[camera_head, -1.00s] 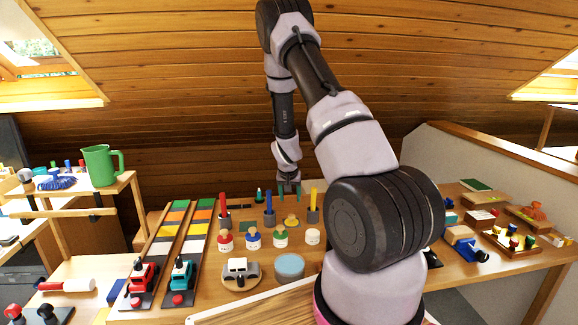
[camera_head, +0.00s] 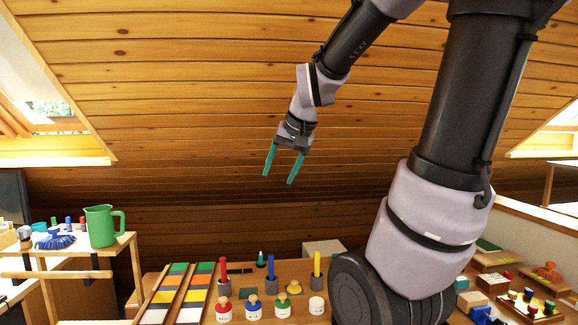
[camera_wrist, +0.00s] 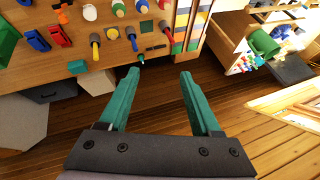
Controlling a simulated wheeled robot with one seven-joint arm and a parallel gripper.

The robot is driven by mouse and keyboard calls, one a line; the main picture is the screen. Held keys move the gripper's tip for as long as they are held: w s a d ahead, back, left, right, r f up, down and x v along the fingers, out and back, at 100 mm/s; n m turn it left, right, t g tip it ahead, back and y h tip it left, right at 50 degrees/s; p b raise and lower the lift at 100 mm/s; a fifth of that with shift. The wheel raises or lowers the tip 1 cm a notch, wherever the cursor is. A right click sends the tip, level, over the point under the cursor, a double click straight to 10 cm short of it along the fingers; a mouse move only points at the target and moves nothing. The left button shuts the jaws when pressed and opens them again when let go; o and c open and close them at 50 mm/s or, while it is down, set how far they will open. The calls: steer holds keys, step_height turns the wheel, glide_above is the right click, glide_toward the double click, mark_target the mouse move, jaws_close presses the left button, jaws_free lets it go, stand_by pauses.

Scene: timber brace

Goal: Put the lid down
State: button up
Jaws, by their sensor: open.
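A small yellow lid (camera_head: 294,288) with a knob lies on the table between the blue and yellow pegs, behind the row of jars. It also shows small in the wrist view (camera_wrist: 112,33). A white jar without a lid (camera_head: 317,306) stands at the right end of the row. Three other jars wear red (camera_head: 223,309), blue (camera_head: 254,310) and green (camera_head: 283,307) lids. My gripper (camera_head: 279,178) is open and empty, high above the table with its teal fingers pointing down. Nothing is between the fingers in the wrist view (camera_wrist: 159,73).
Upright red (camera_head: 223,270), blue (camera_head: 271,267) and yellow (camera_head: 317,264) pegs stand in grey holders by the lid. Striped ramps (camera_head: 168,295) lie left. A green jug (camera_head: 103,226) stands on the left shelf. The air around my gripper is clear.

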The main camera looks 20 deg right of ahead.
steer(key=s+a+r+n, duration=0.1)
steer(key=s+a+r, duration=0.1)
steer(key=s, duration=0.9)
steer(key=shift+a+r+t, duration=0.25)
steer(key=shift+r+t, duration=0.15)
steer(key=shift+r, duration=0.1)
